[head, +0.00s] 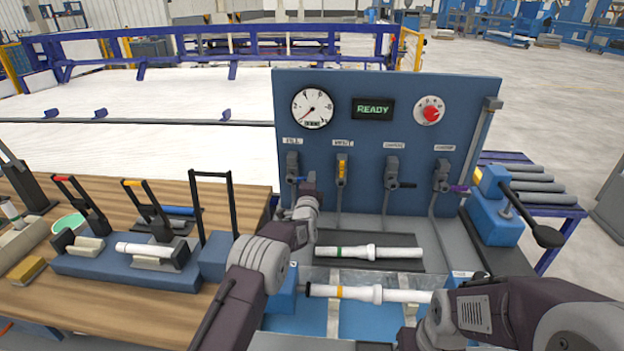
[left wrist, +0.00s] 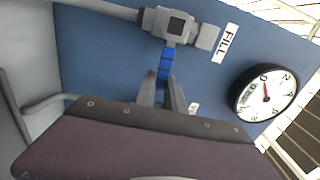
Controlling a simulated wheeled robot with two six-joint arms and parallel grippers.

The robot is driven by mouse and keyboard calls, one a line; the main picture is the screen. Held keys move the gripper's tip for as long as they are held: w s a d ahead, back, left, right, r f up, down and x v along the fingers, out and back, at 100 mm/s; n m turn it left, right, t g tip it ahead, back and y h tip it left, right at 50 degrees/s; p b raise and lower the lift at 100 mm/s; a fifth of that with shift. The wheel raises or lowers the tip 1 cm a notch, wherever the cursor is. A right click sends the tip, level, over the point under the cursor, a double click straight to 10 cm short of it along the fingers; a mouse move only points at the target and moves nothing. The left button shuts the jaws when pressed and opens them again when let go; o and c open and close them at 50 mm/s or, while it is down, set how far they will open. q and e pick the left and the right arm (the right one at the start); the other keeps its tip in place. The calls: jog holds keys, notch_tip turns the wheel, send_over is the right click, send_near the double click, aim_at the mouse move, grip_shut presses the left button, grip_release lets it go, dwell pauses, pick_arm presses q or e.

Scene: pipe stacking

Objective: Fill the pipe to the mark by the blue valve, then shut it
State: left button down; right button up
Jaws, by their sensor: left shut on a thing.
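The blue valve handle (left wrist: 167,62) sits at the valve labelled FILL, leftmost on the blue panel (head: 345,200); a bit of blue shows at that valve (head: 292,165) in the head view. My left gripper (left wrist: 163,90) is shut on the blue handle; its fingers are mostly hidden by my arm in the head view (head: 309,182). The round gauge (head: 312,108) has its needle toward the lower left, at the low end; its mark is too small to read. A white pipe with an orange band (head: 359,293) lies over the blue trough. My right gripper is not in view.
A white pipe with a green band (head: 350,252) lies on a dark tray behind. Yellow (head: 342,170), black and purple valve handles stand to the right of FILL. The display (head: 373,109) reads READY. A blue lever block (head: 492,205) stands right; clamps (head: 150,245) stand on the wooden bench left.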

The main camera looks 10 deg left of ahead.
pick_arm(q)
jog(key=shift+w+a+r, duration=0.1)
jog(key=shift+a+r, duration=0.15)
jog(key=shift+r, duration=0.05)
dwell(0.4)
jog(key=c, duration=1.4)
grip_release()
jog(key=shift+c, duration=0.2)
jog(key=shift+w+a+f, duration=0.15)
jog(key=shift+w+f, duration=0.1)
jog(key=shift+f, duration=0.25)
jog(key=shift+s+m, duration=0.3)
jog(key=shift+s, duration=0.05)
jog(key=s+b, duration=0.4)
jog(key=s, duration=0.4)
jog(key=shift+s, duration=0.15)
